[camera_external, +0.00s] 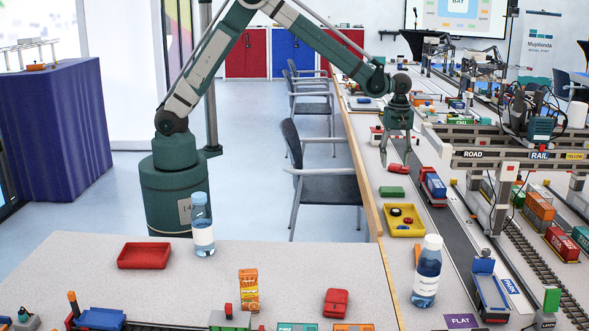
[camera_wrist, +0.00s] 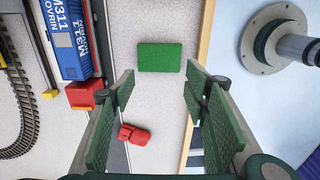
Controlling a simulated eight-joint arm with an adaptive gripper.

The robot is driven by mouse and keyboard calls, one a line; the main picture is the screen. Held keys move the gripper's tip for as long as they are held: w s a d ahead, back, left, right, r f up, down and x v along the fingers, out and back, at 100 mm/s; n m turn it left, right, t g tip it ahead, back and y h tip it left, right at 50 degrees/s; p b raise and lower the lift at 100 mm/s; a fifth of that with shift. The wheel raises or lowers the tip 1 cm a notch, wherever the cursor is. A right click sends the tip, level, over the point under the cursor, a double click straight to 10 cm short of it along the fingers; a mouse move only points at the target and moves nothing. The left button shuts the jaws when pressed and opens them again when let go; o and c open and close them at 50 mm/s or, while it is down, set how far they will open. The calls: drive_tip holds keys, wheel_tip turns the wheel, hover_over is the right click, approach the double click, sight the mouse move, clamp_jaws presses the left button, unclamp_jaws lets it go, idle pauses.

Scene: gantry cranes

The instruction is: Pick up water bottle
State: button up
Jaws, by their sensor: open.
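A clear water bottle (camera_external: 203,226) with a white label stands upright near the back edge of the front table. My gripper (camera_external: 397,157) is open and empty, pointing down above the long table, well behind both bottles. In the wrist view the gripper (camera_wrist: 160,82) has its green-padded fingers spread apart. No bottle shows in that view.
A green block (camera_wrist: 160,57) and a red toy car (camera_wrist: 134,134) lie below my gripper. A blue truck (camera_wrist: 67,38) is at the left. A red tray (camera_external: 145,256), an orange juice carton (camera_external: 249,289) and a yellow tray (camera_external: 404,229) stand around the bottles. A crane (camera_external: 500,165) rises at the right.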

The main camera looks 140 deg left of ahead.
drive_tip(key=w+d+r+m+p, duration=0.2)
drive_tip(key=d, duration=1.3)
drive_tip(key=w+d+r+m+p, duration=0.1)
drive_tip(key=w+d+r+m, duration=0.15)
drive_tip(key=d, duration=1.15)
drive_tip(key=w+d+r+m+p, duration=0.1)
drive_tip(key=w+d+r+p, duration=0.1)
drive_tip(key=d, duration=1.3)
wheel_tip(320, 180, up, 5)
drive_tip(key=m+p, duration=0.5)
drive_tip(key=m, duration=0.2)
hover_over(199, 195)
drive_tip(key=shift+w+f, duration=0.15)
drive_tip(key=shift+f, duration=0.05)
drive_tip(key=shift+s, duration=0.2)
drive_tip(key=shift+f, duration=0.1)
drive_tip(key=shift+f, duration=1.2)
drive_tip(key=shift+f, duration=0.1)
